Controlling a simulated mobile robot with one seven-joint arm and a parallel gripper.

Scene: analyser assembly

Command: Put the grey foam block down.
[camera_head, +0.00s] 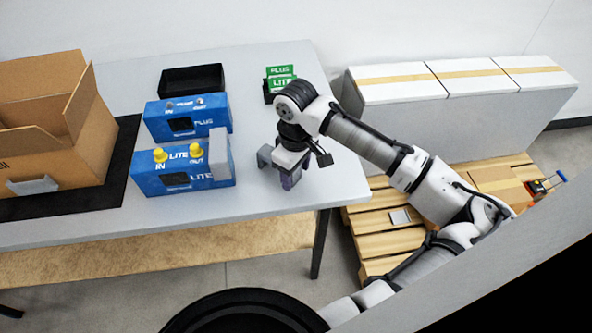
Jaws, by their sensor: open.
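The grey foam block (219,154) stands upright at the right end of the front blue LITE analyser (172,184). I cannot tell whether it rests on the analyser or beside it. My gripper (277,170) is to the right of the block, apart from it, low over the table and pointing down. Its jaws are open and I see nothing held between them. The LITE analyser has two yellow caps on top, by the IN and OUT marks.
A blue PLUS analyser (203,122) stands behind the LITE one. A black tray (191,80) and green PLUS and LITE cards (282,75) are farther back. An open cardboard box (40,120) is at left on a black mat (124,170). The table (245,215) is clear at front right.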

